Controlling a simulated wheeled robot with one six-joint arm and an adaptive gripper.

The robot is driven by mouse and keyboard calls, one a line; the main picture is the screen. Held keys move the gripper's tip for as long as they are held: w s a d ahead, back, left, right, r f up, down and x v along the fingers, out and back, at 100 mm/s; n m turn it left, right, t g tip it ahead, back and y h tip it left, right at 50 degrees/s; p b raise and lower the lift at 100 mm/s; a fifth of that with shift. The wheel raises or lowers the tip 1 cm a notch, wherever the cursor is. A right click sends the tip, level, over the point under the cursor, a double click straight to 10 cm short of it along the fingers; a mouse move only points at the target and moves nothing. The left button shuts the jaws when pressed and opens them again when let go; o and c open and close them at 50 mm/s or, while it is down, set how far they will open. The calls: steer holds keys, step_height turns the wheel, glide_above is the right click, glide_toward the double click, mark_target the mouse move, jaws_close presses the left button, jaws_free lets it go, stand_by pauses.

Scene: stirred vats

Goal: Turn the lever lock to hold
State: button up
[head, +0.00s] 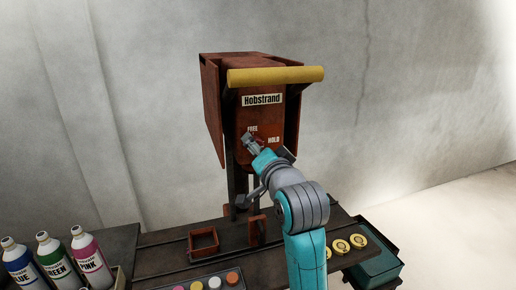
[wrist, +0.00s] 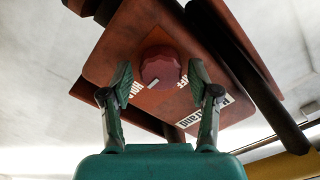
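The lever lock is a dark red round knob (wrist: 160,66) with a short white mark on its lower edge in the wrist view. It sits on the rust-red panel (wrist: 112,50) of the Hobstrand machine (head: 228,110). FREE (head: 252,129) and HOLD (head: 273,140) labels flank it. My gripper (wrist: 160,72) is open, with one finger on each side of the knob and a gap on both sides. In the head view my gripper (head: 252,143) mostly covers the knob.
A yellow bar (head: 275,76) juts out above the panel. On the bench below stand a small open brown box (head: 204,242), a paint tray (head: 214,283), blue, green and pink bottles (head: 90,257) at left and yellow discs (head: 341,246) at right. A teal bin (head: 376,266) is at far right.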

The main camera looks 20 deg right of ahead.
steer(key=shift+s, duration=0.15)
steer(key=s, duration=0.7)
steer(key=shift+s, duration=0.1)
stand_by(0.5)
steer(key=s+f+n+g, duration=0.1)
steer(key=s+f, duration=0.4)
steer(key=f, duration=0.4)
steer(key=s+f+n, duration=0.2)
steer(key=s+f, duration=0.3)
steer(key=f, duration=0.5)
steer(key=s+f+n+g, duration=0.1)
steer(key=s+f, duration=0.4)
steer(key=f, duration=0.4)
steer(key=s+f+n, duration=0.2)
steer(key=s+f, duration=0.1)
steer(key=s, duration=1.2)
steer(key=s+f+n+g, duration=0.1)
steer(key=s+f+n, duration=0.2)
steer(key=s, duration=1.2)
steer(key=shift+s+a+f, duration=0.15)
steer(key=shift+s+f, duration=0.25)
steer(key=shift+f, duration=0.1)
